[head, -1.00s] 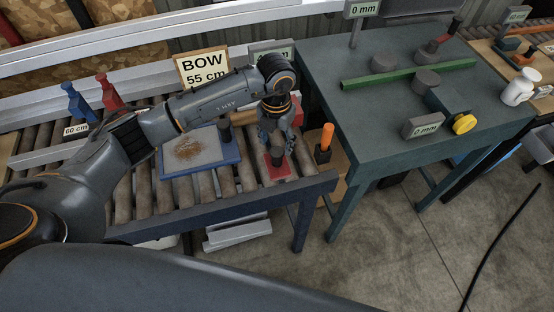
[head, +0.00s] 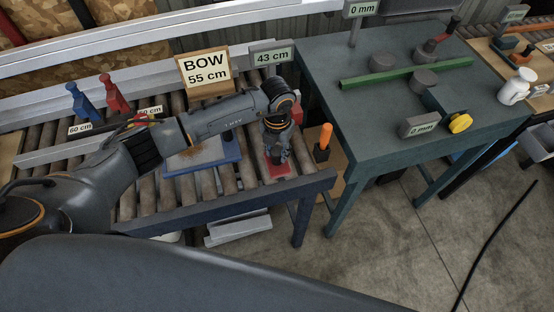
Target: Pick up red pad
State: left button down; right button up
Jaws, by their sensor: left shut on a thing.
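The red pad (head: 283,172) is a flat red plate at the right end of the roller conveyor, near its front edge. My left gripper (head: 277,156) points down from above and is shut on the pad, with the fingers low over its middle. The fingers hide the pad's upright dark grip and part of its top. The pad still appears at roller level; I cannot tell if there is a gap under it. My right gripper is not in view.
A blue-edged board (head: 233,152) with a brown patch lies left of the pad, partly behind my arm. An orange-handled tool (head: 325,139) stands just right of the conveyor. A green table (head: 360,122) stands further right. A BOW 55 cm sign (head: 204,70) stands behind.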

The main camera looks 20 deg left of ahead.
pick_arm(q)
jog(key=shift+r+b, duration=0.55)
jog(key=shift+b, duration=0.1)
jog(key=shift+w+r+b, duration=0.1)
jog(key=shift+r+b, duration=0.55)
jog(key=shift+r, duration=0.05)
jog(key=s+a+r+b, duration=0.2)
jog(key=s+r, duration=0.3)
jog(key=s, duration=0.2)
jog(key=s+a+r+b, duration=0.2)
jog(key=s+r, duration=0.3)
jog(key=s, duration=0.1)
jog(key=shift+s+r, duration=0.25)
jog(key=shift+s, duration=0.1)
jog(key=c, duration=1.5)
grip_release()
jog(key=c, duration=0.5)
